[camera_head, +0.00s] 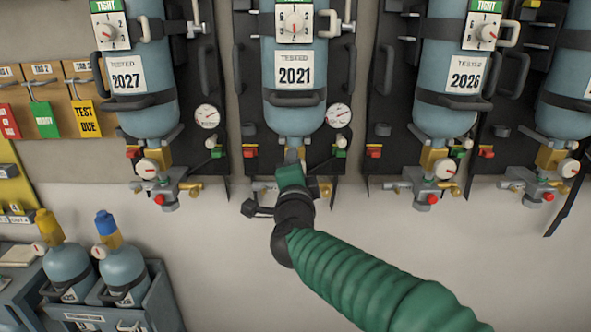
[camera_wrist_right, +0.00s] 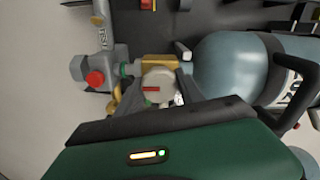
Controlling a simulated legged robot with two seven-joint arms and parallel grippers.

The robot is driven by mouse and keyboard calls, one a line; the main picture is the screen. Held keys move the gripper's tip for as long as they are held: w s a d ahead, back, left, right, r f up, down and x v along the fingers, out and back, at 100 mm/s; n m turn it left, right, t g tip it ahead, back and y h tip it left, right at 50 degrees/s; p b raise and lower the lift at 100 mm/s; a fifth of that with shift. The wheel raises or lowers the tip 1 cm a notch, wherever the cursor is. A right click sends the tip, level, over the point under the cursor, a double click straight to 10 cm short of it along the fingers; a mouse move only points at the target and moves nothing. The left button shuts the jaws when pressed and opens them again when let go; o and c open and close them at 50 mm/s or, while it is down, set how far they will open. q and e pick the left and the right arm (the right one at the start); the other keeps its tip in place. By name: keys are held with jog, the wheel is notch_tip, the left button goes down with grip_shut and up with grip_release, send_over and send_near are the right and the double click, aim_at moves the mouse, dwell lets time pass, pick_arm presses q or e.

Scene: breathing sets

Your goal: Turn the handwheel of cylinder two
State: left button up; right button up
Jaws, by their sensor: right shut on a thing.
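Cylinder two is the blue-grey bottle (camera_head: 295,105) tagged 2021, upright in its rack, second from the left in the head view. My right arm reaches up to its neck from below right. My right gripper (camera_head: 291,168) covers the valve there. In the wrist view, a pale round handwheel (camera_wrist_right: 158,86) with a red mark sits between the fingers of my right gripper (camera_wrist_right: 162,97), which is shut on it. Beside the wheel are a brass block, a grey fitting with a red button (camera_wrist_right: 95,78) and the cylinder body (camera_wrist_right: 232,66). My left gripper is not in view.
Similar cylinders stand on both sides, tagged 2027 (camera_head: 127,75) and 2026 (camera_head: 466,75), with valves and gauges below. A dial gauge (camera_head: 339,117) is close right of my gripper. Two small bottles stand in a crate (camera_head: 165,295) at lower left. The pale wall below is clear.

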jog(key=shift+a+f, duration=0.1)
jog(key=shift+f, duration=0.3)
jog(key=o, duration=1.2)
jog(key=shift+o, duration=0.9)
jog(key=shift+w+r, duration=0.15)
jog(key=shift+r, duration=0.05)
jog(key=shift+s+r, duration=0.1)
jog(key=shift+s, duration=0.3)
jog(key=s+b, duration=0.1)
jog(key=s, duration=1.5)
